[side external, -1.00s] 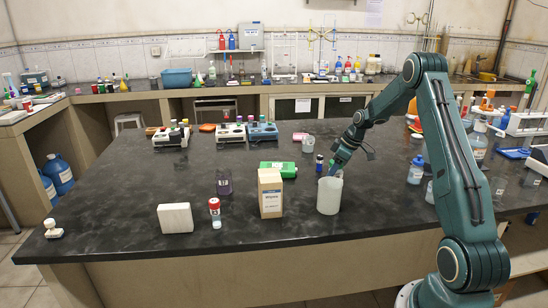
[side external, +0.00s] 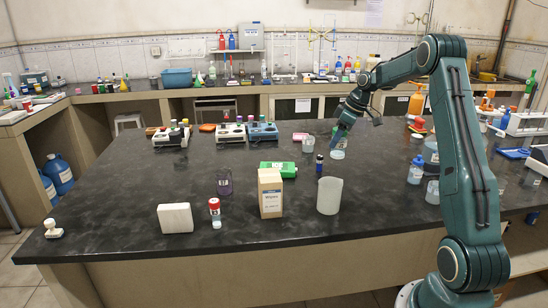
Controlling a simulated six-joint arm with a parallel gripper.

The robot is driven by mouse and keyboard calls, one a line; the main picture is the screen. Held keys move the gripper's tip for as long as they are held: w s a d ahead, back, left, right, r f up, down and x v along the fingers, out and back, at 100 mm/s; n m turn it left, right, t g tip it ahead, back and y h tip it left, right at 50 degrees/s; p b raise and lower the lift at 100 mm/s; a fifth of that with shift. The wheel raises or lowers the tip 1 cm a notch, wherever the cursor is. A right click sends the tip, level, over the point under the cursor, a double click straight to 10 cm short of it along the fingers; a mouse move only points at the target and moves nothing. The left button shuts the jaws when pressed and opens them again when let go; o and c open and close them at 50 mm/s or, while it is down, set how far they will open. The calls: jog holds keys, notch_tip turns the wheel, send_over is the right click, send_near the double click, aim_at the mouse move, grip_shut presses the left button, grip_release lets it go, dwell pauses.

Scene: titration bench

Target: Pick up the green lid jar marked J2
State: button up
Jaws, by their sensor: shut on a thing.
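My gripper (side external: 340,137) is shut on a small clear jar (side external: 338,153) with a pale blue label and a hint of green at its top. The jar hangs upright below the fingers and looks raised off the bench. The fingers cover most of its lid, and the marking J2 is too small to read. The jar is behind and above a white cylindrical beaker (side external: 329,196).
A Wipes box (side external: 270,192), a green box (side external: 278,169) and a small glass beaker (side external: 308,144) are further left. Bottles (side external: 416,169) stand on the right.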

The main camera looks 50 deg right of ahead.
notch_tip(320, 180, up, 8)
jog(key=shift+r, duration=0.25)
jog(key=shift+w, duration=0.15)
dwell(0.6)
